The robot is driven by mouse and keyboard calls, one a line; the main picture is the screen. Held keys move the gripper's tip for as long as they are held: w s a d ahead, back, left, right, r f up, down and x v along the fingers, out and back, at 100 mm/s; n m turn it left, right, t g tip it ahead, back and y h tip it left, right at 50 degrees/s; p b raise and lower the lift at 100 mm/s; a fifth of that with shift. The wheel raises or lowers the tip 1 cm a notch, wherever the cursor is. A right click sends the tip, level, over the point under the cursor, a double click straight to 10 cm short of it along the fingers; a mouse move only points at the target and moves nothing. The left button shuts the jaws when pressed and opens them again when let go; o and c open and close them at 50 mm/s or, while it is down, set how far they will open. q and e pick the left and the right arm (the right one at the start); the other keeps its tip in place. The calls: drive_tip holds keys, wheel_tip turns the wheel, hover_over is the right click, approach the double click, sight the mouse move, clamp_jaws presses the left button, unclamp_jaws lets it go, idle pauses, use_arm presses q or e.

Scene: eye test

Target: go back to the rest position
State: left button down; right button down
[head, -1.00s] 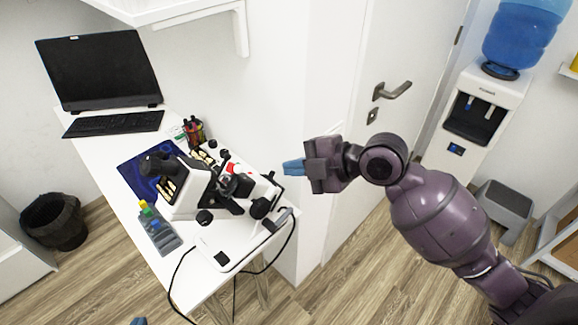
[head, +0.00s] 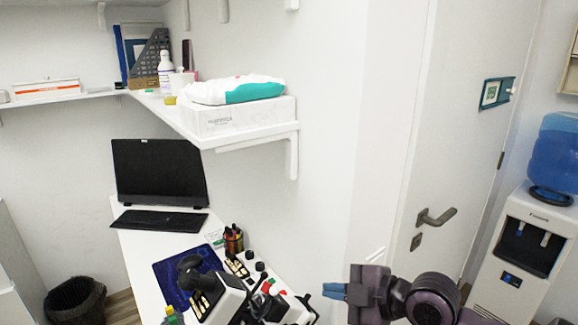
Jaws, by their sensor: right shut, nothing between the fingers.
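My right gripper (head: 335,291) shows at the bottom of the head view, right of the middle. Its blue fingers point left and are shut with nothing between them. It is to the right of the microscope (head: 231,303) and apart from it in the picture. The lower part of my right arm is cut off by the bottom edge. My left gripper is not in view.
A door (head: 455,120) and water dispenser (head: 525,250) stand right. A bin (head: 75,303) is lower left.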

drive_tip(key=w+d+m+t+h, duration=0.2)
drive_tip(key=w+d+m+t, duration=0.25)
drive_tip(key=m, duration=0.25)
drive_tip(key=s+d+f+m+t+h, duration=0.1)
drive_tip(key=d+f+m+t+h, duration=0.2)
drive_tip(key=d+f+m, duration=0.3)
drive_tip(key=s+d+f+m+g+h, duration=0.1)
drive_tip(key=s+d+f+m+h, duration=0.2)
drive_tip(key=s+f, duration=0.7)
drive_tip(key=s+d+f+m+g+h, duration=0.2)
drive_tip(key=s+d+f+m+h, duration=0.1)
drive_tip(key=s+f, duration=0.7)
drive_tip(key=shift+s+d+f+m, duration=0.4)
drive_tip(key=shift+d+f+m, duration=0.1)
drive_tip(key=shift+d+f, duration=0.45)
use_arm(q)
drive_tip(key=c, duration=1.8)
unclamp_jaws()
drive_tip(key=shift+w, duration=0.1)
use_arm(e)
drive_tip(key=shift+d+r+g, duration=0.1)
drive_tip(key=shift+g, duration=0.15)
